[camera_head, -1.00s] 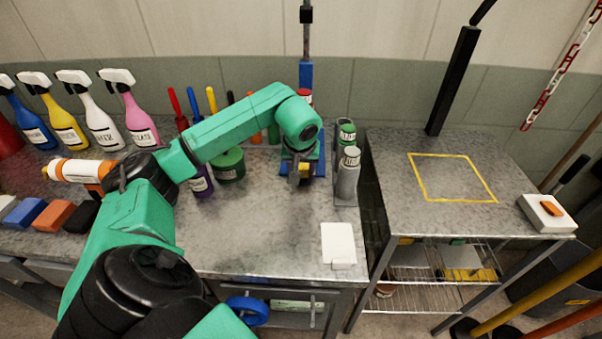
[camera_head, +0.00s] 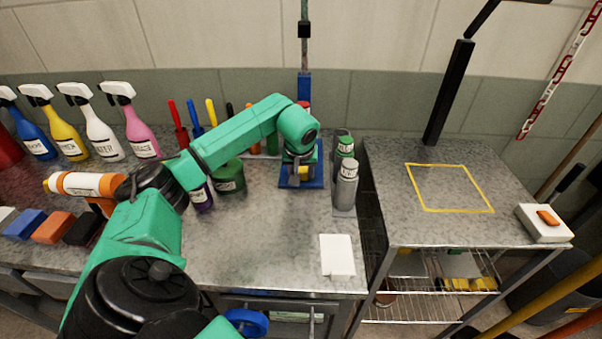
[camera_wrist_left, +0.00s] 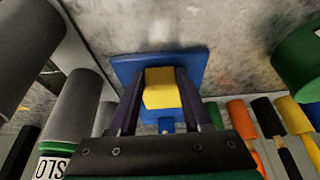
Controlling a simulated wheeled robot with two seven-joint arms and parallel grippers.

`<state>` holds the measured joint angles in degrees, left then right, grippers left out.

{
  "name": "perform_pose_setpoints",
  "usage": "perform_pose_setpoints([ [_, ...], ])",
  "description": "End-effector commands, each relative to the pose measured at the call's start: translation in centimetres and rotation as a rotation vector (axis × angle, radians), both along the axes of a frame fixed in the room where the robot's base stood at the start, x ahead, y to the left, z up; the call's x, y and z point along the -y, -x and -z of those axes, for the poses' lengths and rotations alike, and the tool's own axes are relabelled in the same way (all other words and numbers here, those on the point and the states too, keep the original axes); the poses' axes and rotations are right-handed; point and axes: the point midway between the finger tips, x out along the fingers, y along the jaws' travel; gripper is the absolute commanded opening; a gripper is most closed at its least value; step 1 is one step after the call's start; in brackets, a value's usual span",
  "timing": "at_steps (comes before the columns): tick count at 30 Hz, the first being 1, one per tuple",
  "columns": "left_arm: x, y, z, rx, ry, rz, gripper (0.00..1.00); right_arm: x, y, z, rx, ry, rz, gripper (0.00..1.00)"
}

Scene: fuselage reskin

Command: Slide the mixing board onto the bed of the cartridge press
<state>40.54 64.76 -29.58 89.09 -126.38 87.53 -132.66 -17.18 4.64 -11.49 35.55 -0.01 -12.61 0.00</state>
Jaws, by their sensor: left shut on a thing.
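A small white board (camera_head: 337,255) with a raised lip lies flat near the bench's front edge; it looks like the mixing board. The blue stand with a flat plate (camera_head: 288,183) and a post (camera_head: 304,88) at the bench's back looks like the cartridge press. My left gripper (camera_wrist_left: 161,88) is low over this plate, its fingers closed on the sides of a yellow block (camera_wrist_left: 161,90). The blue plate (camera_wrist_left: 194,66) shows around the block in the wrist view. Whether the block is fixed to the plate I cannot tell. My right gripper is not in view.
Grey bottles (camera_head: 345,185) stand close right of the press. A green tub (camera_head: 229,178) and a purple bottle (camera_head: 201,197) stand left. Spray bottles line the back left. A side table with a yellow outlined square (camera_head: 450,210) is mostly clear.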

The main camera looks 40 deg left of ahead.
Motion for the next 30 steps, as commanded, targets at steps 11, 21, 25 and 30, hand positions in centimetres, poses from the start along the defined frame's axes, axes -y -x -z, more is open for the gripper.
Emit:
perform_pose_setpoints([
  [11,0.0,0.0,0.2,0.000,0.000,-0.001,0.84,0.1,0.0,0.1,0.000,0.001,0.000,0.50],
  [21,0.3,0.4,-1.2,0.004,0.000,0.001,0.84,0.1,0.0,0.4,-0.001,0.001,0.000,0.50],
  [25,1.0,1.2,-3.8,0.007,0.000,0.001,0.84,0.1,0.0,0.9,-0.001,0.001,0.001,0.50],
  [30,2.1,2.8,-8.4,0.009,-0.002,0.001,0.84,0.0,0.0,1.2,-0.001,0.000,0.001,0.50],
])
